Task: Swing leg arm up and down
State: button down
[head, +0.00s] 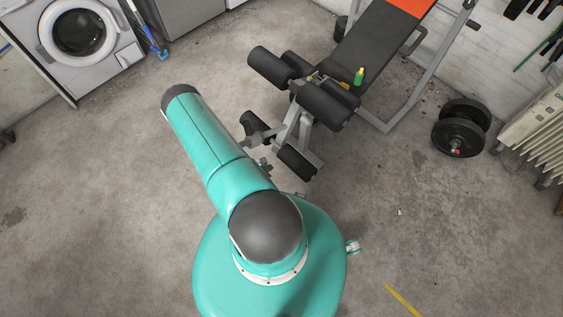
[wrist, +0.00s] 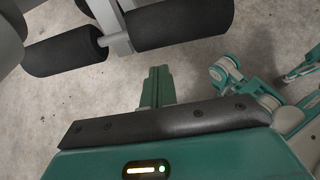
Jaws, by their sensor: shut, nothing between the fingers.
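The weight bench's leg arm (head: 292,128) is a grey metal bar hanging at the bench's near end in the head view. Black foam rollers (head: 298,162) stick out on both sides of its lower end. In the wrist view, the grey leg arm (wrist: 106,22) shows at the top, with one foam roller (wrist: 65,53) on its left and another on its right. My gripper (wrist: 158,72) is shut and empty, just below the rollers in the picture, and appears apart from them. My teal arm hides most of the gripper in the head view.
The black padded bench (head: 380,45) extends to the upper right, with a small green bottle (head: 359,76) on it. A dumbbell (head: 460,128) and a white radiator (head: 535,130) stand at right. A washing machine (head: 82,35) stands at upper left.

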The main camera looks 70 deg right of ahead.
aim_at(285, 161)
jog(key=x, duration=0.9)
jog(key=shift+s+d+r, duration=0.15)
jog(key=shift+d+r, duration=0.05)
jog(key=shift+d, duration=0.15)
jog(key=shift+d+f, duration=0.1)
